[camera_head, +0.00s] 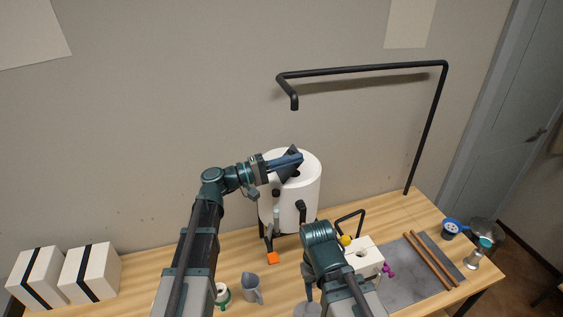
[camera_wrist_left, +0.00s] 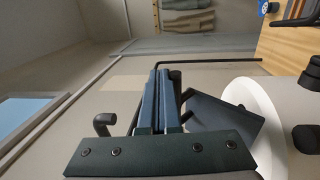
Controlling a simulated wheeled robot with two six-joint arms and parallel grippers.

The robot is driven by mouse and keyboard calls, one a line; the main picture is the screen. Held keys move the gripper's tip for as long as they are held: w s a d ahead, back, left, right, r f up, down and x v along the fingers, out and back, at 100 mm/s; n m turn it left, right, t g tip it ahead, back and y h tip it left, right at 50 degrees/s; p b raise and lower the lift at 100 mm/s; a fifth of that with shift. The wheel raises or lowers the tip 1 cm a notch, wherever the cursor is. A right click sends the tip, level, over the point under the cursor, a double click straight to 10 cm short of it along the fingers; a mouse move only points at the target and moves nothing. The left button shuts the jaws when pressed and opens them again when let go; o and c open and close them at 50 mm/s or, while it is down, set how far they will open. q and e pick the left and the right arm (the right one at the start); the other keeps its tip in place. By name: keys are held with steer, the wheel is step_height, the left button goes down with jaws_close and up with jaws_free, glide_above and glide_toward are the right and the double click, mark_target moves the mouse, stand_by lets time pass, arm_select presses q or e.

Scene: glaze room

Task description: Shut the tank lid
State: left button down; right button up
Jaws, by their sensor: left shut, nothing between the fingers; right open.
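The white round tank (camera_head: 292,208) stands on black legs near the back of the table. Its dark blue lid (camera_wrist_left: 225,122) is a flat plate, tilted up over the dark opening in the tank's top. In the head view the lid is partly hidden by my left gripper (camera_head: 299,158). My left gripper is shut and empty above the tank, close beside the lid; I cannot tell whether they touch. Its closed fingers also show in the left wrist view (camera_wrist_left: 158,76). My right gripper (camera_head: 309,293) points down in front of the tank, open, mostly hidden by its own arm.
A black pipe (camera_head: 365,70) arches above and right of the tank. A grey mat (camera_head: 405,275) with brown sticks lies right. Two white boxes (camera_head: 90,271) stand left.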

arm_select(q)
steer(key=shift+y, duration=0.3)
steer(key=shift+w+d+f, duration=0.35)
steer(key=shift+d, duration=0.5)
steer(key=shift+w+d+f, duration=0.35)
steer(key=shift+d+f, duration=0.05)
steer(key=shift+d, duration=0.45)
steer(key=shift+w+d+f, duration=0.35)
steer(key=shift+d, duration=0.5)
steer(key=shift+f, duration=0.1)
steer(key=shift+w+d+f+g+y+p, duration=0.2)
steer(key=shift+d+f+g+y+p, duration=0.1)
steer(key=shift+d+f+y+p, duration=0.2)
steer(key=shift+w+d+f+g+y+p, duration=0.15)
steer(key=shift+d+f+g+y+p, duration=0.15)
steer(key=shift+y+p, duration=0.3)
stand_by(1.3)
stand_by(0.6)
